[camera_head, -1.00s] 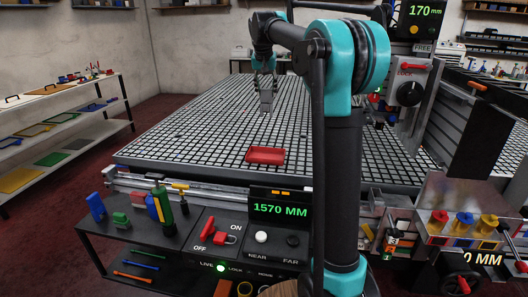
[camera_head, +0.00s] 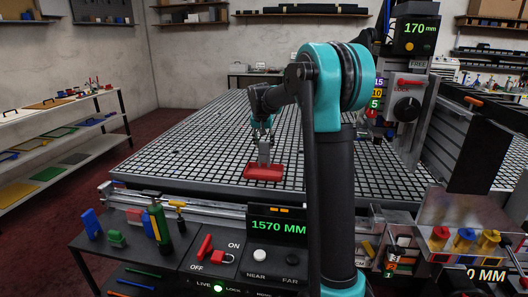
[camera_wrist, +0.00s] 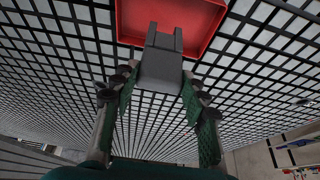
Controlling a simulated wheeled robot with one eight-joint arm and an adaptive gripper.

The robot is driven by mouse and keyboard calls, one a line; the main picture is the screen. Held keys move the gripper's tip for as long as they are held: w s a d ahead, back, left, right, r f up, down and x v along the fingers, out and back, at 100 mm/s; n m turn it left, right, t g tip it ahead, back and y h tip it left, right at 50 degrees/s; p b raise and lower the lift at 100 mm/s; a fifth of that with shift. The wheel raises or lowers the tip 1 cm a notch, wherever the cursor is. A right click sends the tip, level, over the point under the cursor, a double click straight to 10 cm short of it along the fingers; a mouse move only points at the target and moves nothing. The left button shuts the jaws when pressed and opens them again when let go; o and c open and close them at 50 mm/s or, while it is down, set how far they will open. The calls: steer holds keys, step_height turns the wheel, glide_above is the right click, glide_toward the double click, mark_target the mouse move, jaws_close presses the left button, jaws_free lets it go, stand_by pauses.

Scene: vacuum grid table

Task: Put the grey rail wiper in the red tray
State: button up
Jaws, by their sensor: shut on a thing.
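The grey rail wiper (camera_wrist: 161,62) is a blocky grey piece with a notched end. My gripper (camera_wrist: 160,88) is shut on it; one finger lies on each side in the wrist view. The red tray (camera_wrist: 205,14) is a shallow rimmed tray on the grid table, and the wiper's far end overlaps it in the wrist view. In the head view, my gripper (camera_head: 262,138) points down with the wiper (camera_head: 264,155) over the back part of the red tray (camera_head: 264,173). I cannot tell whether the wiper touches the tray floor.
The black grid table (camera_head: 200,150) is bare around the tray. A control panel (camera_head: 232,255) and a dark shelf with coloured tools stand at the table's front edge. A machine with a 170 mm display (camera_head: 416,36) stands at the right.

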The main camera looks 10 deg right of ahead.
mark_target(264, 149)
steer(key=shift+f, duration=1.85)
steer(key=o, duration=1.3)
steer(key=shift+f, duration=0.1)
steer(key=shift+c, duration=0.2)
steer(key=v, duration=1.2)
steer(key=s+d+f+n, duration=0.1)
steer(key=s+d+f, duration=0.1)
steer(key=s+f, duration=0.6)
steer(key=s+d+f+n+y, duration=0.1)
steer(key=s+d+f, duration=0.1)
steer(key=s+f, duration=0.7)
steer(key=s+d+f+n, duration=0.1)
steer(key=s+f, duration=0.7)
steer(key=s, duration=1.2)
steer(key=shift+s+d+f+n, duration=0.2)
steer(key=shift+d+f+n, duration=0.1)
steer(key=shift+d, duration=0.2)
